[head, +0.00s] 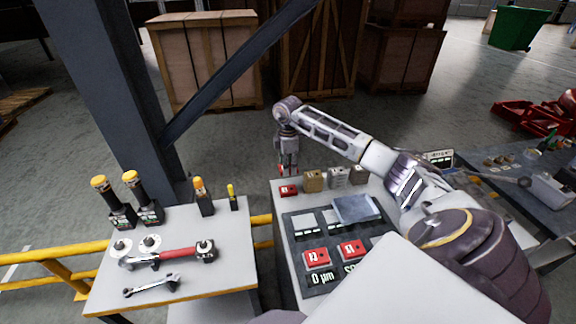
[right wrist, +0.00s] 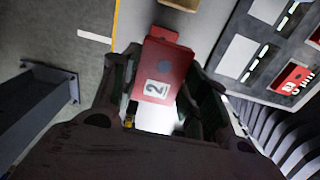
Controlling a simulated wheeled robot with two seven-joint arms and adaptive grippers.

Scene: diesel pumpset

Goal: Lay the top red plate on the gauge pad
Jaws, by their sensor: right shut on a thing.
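A red plate marked 2 (right wrist: 165,70) is held between the fingers of my right gripper (right wrist: 160,95). In the head view my right gripper (head: 288,170) points down over the far left corner of the table, and the held plate is mostly hidden there. Another red plate (head: 289,190) lies on the table just below it; part of a red piece also shows behind the held plate in the right wrist view. The dark gauge pad (head: 302,228) lies nearer on the table, with red plates at its front (head: 317,258) and beside that (head: 352,249). My left gripper is out of view.
Tan (head: 313,181) and grey blocks (head: 337,177) stand right of the red plate. A grey slab (head: 355,208) lies on the pad's far right. A separate left table holds a red-handled wrench (head: 175,253) and yellow-capped tools (head: 108,195). A steel post (head: 105,80) and brace stand behind.

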